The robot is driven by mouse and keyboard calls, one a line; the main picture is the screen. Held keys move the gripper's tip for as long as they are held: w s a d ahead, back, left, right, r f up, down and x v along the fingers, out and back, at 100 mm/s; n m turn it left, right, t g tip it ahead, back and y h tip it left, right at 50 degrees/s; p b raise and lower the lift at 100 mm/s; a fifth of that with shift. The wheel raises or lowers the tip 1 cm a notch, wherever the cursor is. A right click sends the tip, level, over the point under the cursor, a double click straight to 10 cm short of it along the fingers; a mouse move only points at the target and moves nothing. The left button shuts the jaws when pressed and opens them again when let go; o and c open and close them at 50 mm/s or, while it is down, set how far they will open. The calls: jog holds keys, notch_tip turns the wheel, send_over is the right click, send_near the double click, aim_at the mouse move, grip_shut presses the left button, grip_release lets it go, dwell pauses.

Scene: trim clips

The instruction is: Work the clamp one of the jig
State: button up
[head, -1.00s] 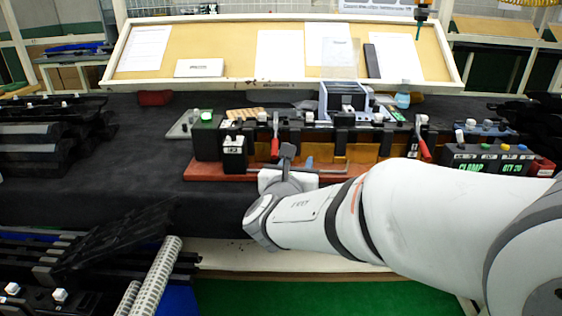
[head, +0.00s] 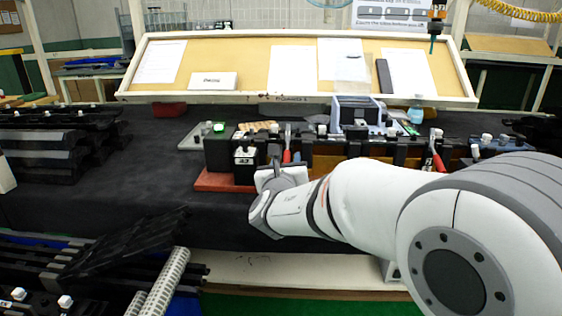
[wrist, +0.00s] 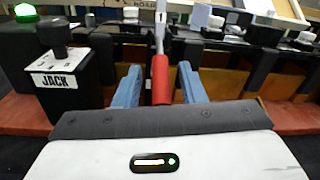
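The jig (head: 215,181) is a long reddish-brown base with black blocks and orange-brown panels, on the dark-covered bench. Clamp one (head: 287,152) stands upright near its left part with a red handle; in the wrist view its tag reads "1" and the red handle (wrist: 160,80) points toward me. My gripper (wrist: 159,70) is open, one blue-grey finger on each side of the red handle, with gaps visible. I cannot tell how far the fingertips reach past it. In the head view my wrist hides the fingers.
A black box labelled JACK (wrist: 58,70) with a knob stands close left of my gripper. A green lamp (head: 219,127) glows behind it. A second red-handled clamp (head: 437,155) is farther right. A sloped board (head: 225,55) with papers stands behind the bench.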

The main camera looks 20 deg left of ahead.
jog(key=shift+c, duration=0.3)
grip_shut()
dwell(0.3)
